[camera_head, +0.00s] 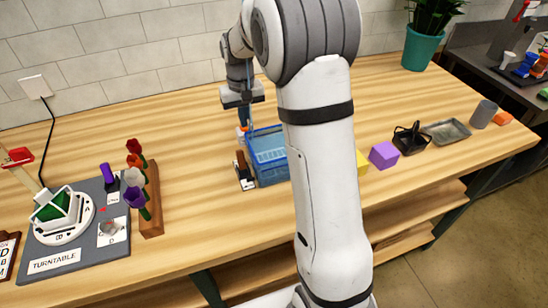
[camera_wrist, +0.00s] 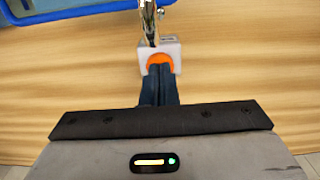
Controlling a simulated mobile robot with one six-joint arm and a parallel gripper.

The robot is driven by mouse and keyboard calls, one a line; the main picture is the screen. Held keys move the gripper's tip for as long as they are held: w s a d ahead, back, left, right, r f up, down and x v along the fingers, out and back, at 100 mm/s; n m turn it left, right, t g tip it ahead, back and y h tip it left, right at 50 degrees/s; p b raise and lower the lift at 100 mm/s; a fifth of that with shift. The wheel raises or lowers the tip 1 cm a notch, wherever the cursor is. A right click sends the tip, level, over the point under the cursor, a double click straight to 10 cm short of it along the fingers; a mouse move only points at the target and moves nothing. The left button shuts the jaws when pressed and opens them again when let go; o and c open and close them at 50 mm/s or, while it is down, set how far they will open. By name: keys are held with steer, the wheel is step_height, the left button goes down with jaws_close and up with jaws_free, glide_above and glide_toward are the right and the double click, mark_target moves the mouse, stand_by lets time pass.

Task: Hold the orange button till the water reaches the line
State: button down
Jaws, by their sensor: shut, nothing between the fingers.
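The orange button (camera_wrist: 160,60) sits on a small white box (camera_wrist: 174,49) in the wrist view, with a metal spout (camera_wrist: 149,18) just beyond it. My gripper (camera_wrist: 160,70) is shut and empty, its dark fingertips overlapping the near edge of the button. I cannot tell whether they press it down. In the head view my gripper (camera_head: 243,120) points down at the back left corner of a blue basket-like tub (camera_head: 270,170). The tub's blue rim (camera_wrist: 80,13) also shows at the wrist view's upper left. I cannot make out a water level or a line.
At left are a turntable board (camera_head: 75,245) and a wooden rack (camera_head: 152,200) with flowers. Right of my arm stand a purple cube (camera_head: 384,155), a black caddy (camera_head: 411,139), a grey tray (camera_head: 446,131) and a grey cup (camera_head: 483,114). The wooden counter behind is mostly clear.

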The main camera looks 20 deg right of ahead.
stand_by(0.4)
step_height(320, 180, up, 4)
steer(key=p, duration=0.3)
steer(key=shift+r, duration=0.15)
